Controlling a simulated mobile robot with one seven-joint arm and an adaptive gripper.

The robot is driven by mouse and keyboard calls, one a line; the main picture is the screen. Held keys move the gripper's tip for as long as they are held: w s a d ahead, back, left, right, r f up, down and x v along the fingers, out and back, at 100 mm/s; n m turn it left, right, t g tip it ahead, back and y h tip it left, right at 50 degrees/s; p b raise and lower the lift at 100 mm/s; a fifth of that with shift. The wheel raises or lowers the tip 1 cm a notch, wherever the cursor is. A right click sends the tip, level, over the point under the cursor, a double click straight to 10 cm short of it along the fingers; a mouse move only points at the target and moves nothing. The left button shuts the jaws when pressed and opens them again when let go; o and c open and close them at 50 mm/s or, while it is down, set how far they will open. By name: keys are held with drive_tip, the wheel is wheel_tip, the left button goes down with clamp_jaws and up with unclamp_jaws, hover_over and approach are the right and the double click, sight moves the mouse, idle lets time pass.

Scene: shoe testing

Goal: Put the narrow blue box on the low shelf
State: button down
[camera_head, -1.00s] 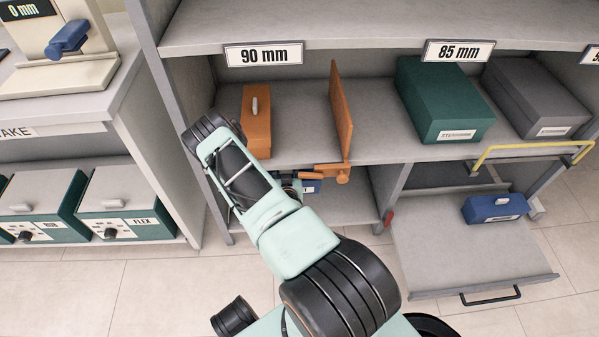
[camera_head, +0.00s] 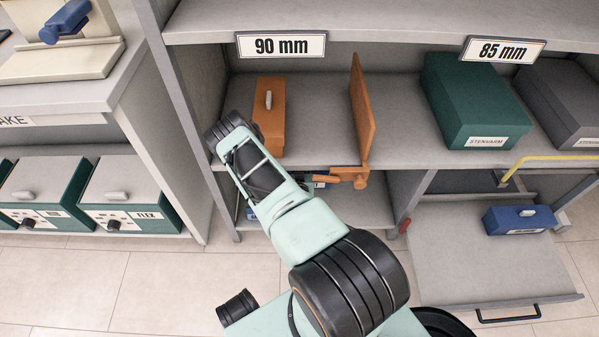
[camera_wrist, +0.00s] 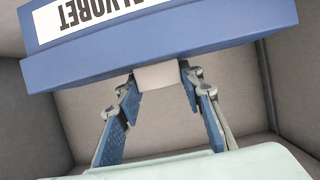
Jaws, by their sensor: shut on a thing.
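The narrow blue box (camera_wrist: 160,40) fills the top of the wrist view, with a white label on its side. My gripper (camera_wrist: 158,77) is shut on the pale grey knob of this box. In the head view my arm reaches into the bay under the 90 mm shelf and hides the gripper. Only small blue parts of the box (camera_head: 320,184) show there, above the low shelf (camera_head: 365,214). I cannot tell whether the box touches the low shelf.
A green box (camera_head: 470,105) is farther right. Another blue box (camera_head: 520,219) sits on a pulled-out tray (camera_head: 480,275).

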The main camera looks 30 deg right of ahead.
drive_tip(key=shift+f+b, duration=0.65)
drive_tip(key=shift+f, duration=0.95)
drive_tip(key=shift+f, duration=0.15)
drive_tip(key=c, duration=1.3)
unclamp_jaws()
